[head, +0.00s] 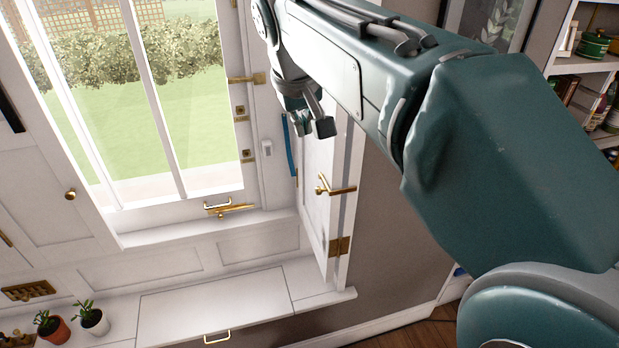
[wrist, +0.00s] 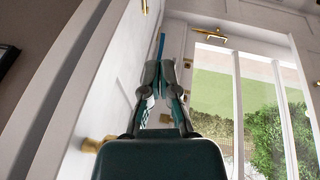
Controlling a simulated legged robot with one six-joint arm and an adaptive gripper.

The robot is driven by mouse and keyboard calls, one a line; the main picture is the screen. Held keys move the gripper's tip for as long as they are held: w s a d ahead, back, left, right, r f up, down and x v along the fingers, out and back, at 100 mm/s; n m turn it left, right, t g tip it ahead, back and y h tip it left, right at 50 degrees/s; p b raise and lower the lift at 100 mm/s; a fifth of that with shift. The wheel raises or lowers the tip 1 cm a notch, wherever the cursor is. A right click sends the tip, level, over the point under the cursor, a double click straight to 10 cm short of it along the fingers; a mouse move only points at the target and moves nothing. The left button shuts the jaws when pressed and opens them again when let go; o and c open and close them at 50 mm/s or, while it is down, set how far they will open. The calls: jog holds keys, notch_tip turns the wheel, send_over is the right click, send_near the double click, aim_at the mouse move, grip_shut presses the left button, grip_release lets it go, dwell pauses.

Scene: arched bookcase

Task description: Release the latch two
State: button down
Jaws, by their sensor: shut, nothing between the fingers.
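Two small brass latch fittings, an upper one (head: 240,113) and a lower one (head: 247,155), sit on the white window frame in the head view. Which one is latch two, I cannot tell. A brass stay (head: 228,208) lies along the window's bottom rail; a similar brass fitting (wrist: 209,37) shows in the wrist view. My gripper (head: 311,127) is shut and empty, to the right of the latch fittings, in front of the open white panel. In the wrist view my gripper (wrist: 160,72) points toward a blue strip (wrist: 161,45), with no visible contact.
The open white panel (head: 318,205) carries a brass handle (head: 337,189) and a hinge (head: 339,246). A blue strip (head: 289,145) stands beside the window frame. Potted plants (head: 92,319) stand on the low ledge. Shelves (head: 585,65) are at the right. The space before the window glass is clear.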

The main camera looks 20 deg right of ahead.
jog(key=shift+w+a+r, duration=0.1)
jog(key=shift+w+a, duration=0.05)
jog(key=s+x, duration=0.2)
jog(key=x, duration=1.1)
jog(key=shift+s+d+f, duration=0.35)
jog(key=shift+s+f, duration=0.05)
jog(key=shift+f, duration=0.1)
